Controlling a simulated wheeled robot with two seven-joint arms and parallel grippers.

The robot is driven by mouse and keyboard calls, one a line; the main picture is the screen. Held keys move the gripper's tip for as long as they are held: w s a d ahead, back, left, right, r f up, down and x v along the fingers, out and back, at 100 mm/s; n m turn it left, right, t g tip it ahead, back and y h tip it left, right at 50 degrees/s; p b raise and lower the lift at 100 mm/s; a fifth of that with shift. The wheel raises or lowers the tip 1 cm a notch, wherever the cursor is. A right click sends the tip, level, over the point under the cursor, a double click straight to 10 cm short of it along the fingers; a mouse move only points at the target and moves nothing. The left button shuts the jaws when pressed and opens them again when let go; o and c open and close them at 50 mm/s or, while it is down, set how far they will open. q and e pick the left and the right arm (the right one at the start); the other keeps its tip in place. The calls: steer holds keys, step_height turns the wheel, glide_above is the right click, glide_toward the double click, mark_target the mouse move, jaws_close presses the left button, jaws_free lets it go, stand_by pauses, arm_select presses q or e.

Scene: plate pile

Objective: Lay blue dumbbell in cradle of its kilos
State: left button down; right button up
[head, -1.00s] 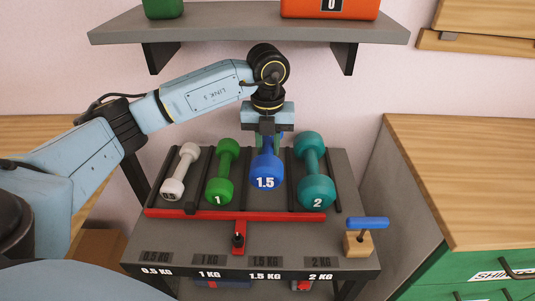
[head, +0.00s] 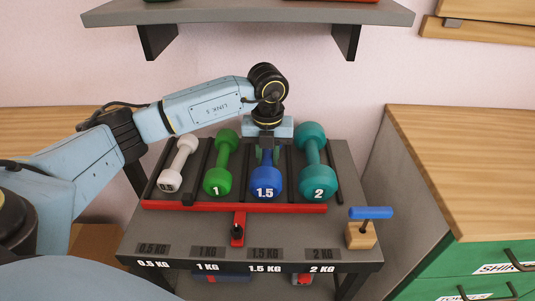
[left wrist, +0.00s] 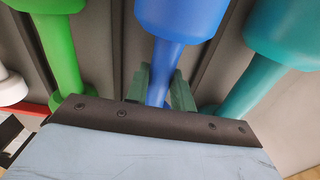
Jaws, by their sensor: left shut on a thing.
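The blue dumbbell (head: 265,182), marked 1.5, lies in the third cradle from the left on the rack, between the green and teal dumbbells. My left gripper (head: 266,157) is over it from above, shut on its handle. In the left wrist view the gripper's green fingers (left wrist: 163,88) stand on both sides of the blue handle (left wrist: 160,75). The label 1.5 KG (head: 265,268) is on the stand's front edge below this column. The far head of the blue dumbbell is hidden behind the gripper in the head view. My right gripper is not in view.
White (head: 178,163), green (head: 217,180) and teal (head: 315,170) dumbbells lie in the neighbouring cradles, close on both sides. A red bar (head: 235,207) runs along the rack's front. A blue-handled wooden block (head: 361,235) stands front right. A grey shelf (head: 250,14) hangs above.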

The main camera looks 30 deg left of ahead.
mark_target(267, 155)
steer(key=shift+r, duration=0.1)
arm_select(q)
steer(key=c, duration=1.2)
jaws_free()
steer(key=shift+f, duration=0.1)
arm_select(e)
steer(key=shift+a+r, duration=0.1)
arm_select(q)
steer(key=shift+r, duration=0.45)
step_height(267, 155, up, 7)
steer(key=shift+f+p, duration=0.1)
steer(key=shift+p, duration=0.95)
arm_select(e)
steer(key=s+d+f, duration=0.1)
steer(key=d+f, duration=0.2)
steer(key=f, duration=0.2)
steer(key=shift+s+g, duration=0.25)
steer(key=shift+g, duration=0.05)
